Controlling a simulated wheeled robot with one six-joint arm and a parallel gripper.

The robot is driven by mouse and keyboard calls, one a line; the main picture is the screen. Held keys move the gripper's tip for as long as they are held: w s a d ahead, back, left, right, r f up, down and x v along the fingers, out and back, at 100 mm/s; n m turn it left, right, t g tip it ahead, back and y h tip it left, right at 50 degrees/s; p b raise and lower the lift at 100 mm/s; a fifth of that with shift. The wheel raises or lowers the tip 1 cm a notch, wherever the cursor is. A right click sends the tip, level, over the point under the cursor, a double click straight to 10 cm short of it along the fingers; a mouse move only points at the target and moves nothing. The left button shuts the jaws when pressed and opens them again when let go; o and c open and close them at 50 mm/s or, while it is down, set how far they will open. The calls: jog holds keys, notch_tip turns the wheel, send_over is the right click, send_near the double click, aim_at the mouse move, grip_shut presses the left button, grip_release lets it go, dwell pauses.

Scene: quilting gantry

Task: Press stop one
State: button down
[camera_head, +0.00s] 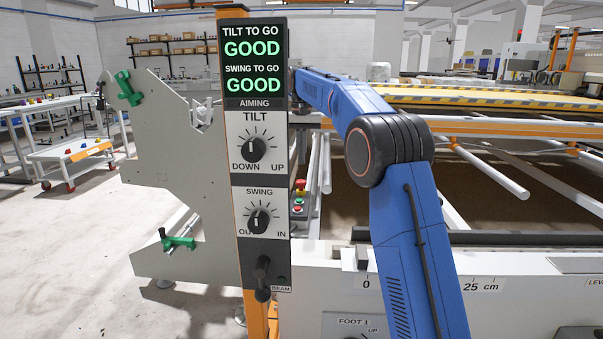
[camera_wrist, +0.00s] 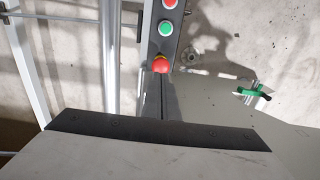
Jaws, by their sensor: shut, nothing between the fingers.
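A red mushroom stop button (camera_head: 300,184) sits on a small dark control box behind the tall panel in the head view. In the wrist view the red stop (camera_wrist: 161,63) is just above the picture's middle. A green button (camera_wrist: 166,28) and another red button (camera_wrist: 170,3) are farther up the same box. My gripper (camera_wrist: 161,84) is shut and empty, its narrow fingers in line with the red stop. I cannot tell whether they touch it. No stop label is readable.
The tall panel (camera_head: 260,110) reads GOOD for tilt and swing and carries two knobs. A grey end plate (camera_head: 180,170) with green clamps stands to its left. Silver rails (camera_head: 490,172) lie to the right. Open floor (camera_head: 90,250) is at the left.

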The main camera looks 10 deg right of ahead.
aim_at(302, 181)
jog(key=shift+f, duration=3.1)
jog(key=shift+f, duration=1.05)
notch_tip(302, 181, up, 18)
jog(key=shift+s, duration=0.1)
